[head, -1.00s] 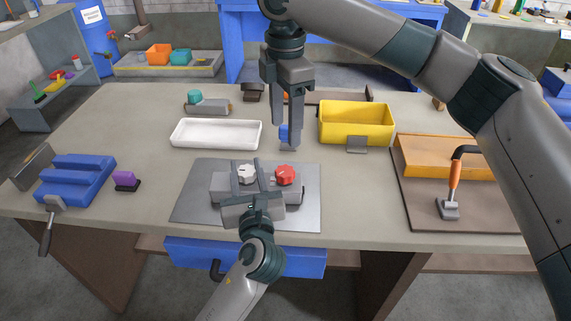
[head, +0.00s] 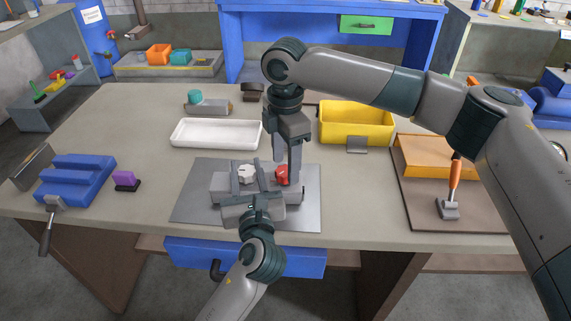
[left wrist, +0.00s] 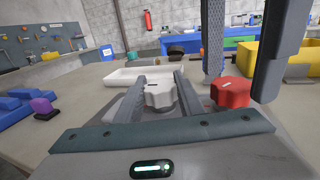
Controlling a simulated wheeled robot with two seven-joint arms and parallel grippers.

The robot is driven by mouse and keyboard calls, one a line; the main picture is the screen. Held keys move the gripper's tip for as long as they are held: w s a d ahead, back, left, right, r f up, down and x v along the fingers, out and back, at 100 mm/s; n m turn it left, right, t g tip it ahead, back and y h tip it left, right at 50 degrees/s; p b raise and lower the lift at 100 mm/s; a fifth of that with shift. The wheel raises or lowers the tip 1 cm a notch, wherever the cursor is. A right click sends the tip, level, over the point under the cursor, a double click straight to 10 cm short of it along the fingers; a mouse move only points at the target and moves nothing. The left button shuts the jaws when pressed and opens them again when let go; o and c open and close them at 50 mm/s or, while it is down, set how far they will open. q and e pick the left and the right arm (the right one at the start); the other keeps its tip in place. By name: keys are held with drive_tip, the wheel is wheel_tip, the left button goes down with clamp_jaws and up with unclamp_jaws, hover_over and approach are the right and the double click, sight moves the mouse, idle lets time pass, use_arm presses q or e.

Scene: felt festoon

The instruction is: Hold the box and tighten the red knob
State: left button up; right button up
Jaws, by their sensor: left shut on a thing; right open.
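The grey box (head: 297,196) sits on a grey mat (head: 185,211) at the front middle of the table. It carries a white knob (head: 246,172) on the left and a red knob (head: 282,178) on the right. My left gripper (head: 248,172) reaches over the box from the front, its fingers on both sides of the white knob, shut on it; the left wrist view shows the white knob (left wrist: 160,94) between them. My right gripper (head: 287,170) points down from above, open, its fingertips around the red knob (left wrist: 230,93). Whether they touch it, I cannot tell.
A white tray (head: 216,134) and a yellow bin (head: 357,125) stand behind the box. A blue block (head: 77,180) and a purple piece (head: 126,180) lie left. A brown board (head: 470,216) with an orange-handled tool (head: 454,184) is right.

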drive_tip(key=shift+f, duration=0.6)
drive_tip(key=c, duration=1.1)
drive_tip(key=shift+o, duration=0.2)
drive_tip(key=shift+m, duration=0.5)
drive_tip(key=m, duration=0.7)
drive_tip(key=shift+m, duration=0.3)
